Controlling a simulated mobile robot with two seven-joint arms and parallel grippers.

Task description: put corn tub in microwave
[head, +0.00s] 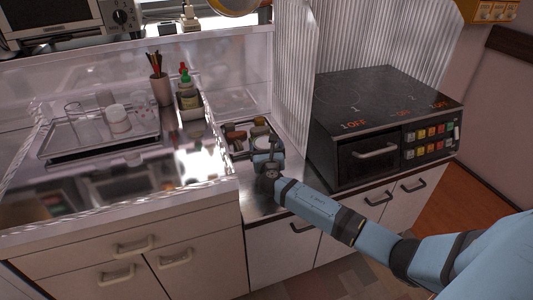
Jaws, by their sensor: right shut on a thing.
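My right gripper (270,158) is at the small tray on the counter between the sink unit and the stove. It is shut on a small pale round tub (262,143), which I take to be the corn tub; its label cannot be read. The gripper partly hides the tub, and I cannot tell whether it is lifted off the tray. The microwave (60,20) stands on the raised shelf at the top left, cut off by the picture edge, with its knobs on the right side. Its door looks shut. My left gripper is not in view.
The small tray (226,128) holds several other small items. A utensil cup (160,88) and sauce bottles (187,92) stand to its left. A rack with glasses and a white jar (117,118) is farther left. The black stove (385,100) and a ribbed panel (294,75) bound the right.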

